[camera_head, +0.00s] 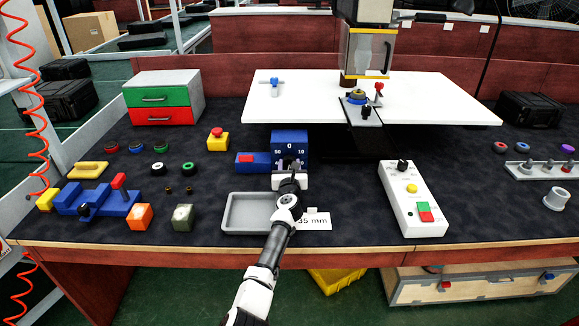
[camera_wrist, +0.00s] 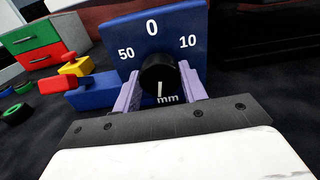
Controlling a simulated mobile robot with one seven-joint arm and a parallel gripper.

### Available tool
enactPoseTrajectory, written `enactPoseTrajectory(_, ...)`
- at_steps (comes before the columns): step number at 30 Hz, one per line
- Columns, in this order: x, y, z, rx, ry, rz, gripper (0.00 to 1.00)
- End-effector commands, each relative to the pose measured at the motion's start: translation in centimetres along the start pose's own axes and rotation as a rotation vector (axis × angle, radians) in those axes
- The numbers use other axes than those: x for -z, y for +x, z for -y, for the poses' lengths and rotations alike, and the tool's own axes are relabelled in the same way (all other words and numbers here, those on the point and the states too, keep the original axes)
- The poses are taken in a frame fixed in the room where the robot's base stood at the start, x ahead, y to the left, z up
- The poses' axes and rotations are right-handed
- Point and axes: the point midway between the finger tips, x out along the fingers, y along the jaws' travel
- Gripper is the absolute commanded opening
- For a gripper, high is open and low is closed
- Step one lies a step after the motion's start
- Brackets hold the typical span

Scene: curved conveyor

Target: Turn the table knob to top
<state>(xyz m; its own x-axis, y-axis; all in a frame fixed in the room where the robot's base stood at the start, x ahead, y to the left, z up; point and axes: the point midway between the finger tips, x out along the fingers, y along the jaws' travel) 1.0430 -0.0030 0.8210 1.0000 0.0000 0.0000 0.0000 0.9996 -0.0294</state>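The table knob (camera_wrist: 158,76) is a round black dial with a white pointer line. It sits low on the front of a blue dial block (camera_head: 290,142) marked 0 at the top, 50 on the left, 10 on the right and mm below. The block also shows in the wrist view (camera_wrist: 122,30). The pointer line is towards the bottom of the knob, near the mm mark. My gripper (camera_head: 290,176) is in front of the block. In the wrist view, its two purple fingers (camera_wrist: 160,84) lie close against the left and right sides of the knob.
A grey tray (camera_head: 230,212) and a white label (camera_head: 315,221) lie near my arm. A white button box (camera_head: 412,200) stands to the right. A red and green drawer unit (camera_head: 163,98) stands back left, with several small parts in front. A white board (camera_head: 430,98) lies behind.

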Motion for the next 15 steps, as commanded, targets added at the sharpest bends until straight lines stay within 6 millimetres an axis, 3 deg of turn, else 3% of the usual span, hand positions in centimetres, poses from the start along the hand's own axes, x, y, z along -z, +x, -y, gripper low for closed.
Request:
enactPoseTrajectory(1, 0.02, -0.01, 0.0, 0.0, 0.0, 0.0, 0.29)
enactPoseTrajectory(3, 0.02, -0.01, 0.0, 0.0, 0.0, 0.0, 0.2)
enactPoseTrajectory(15, 0.1, -0.03, 0.04, 0.0, -0.079, -0.001, 0.19)
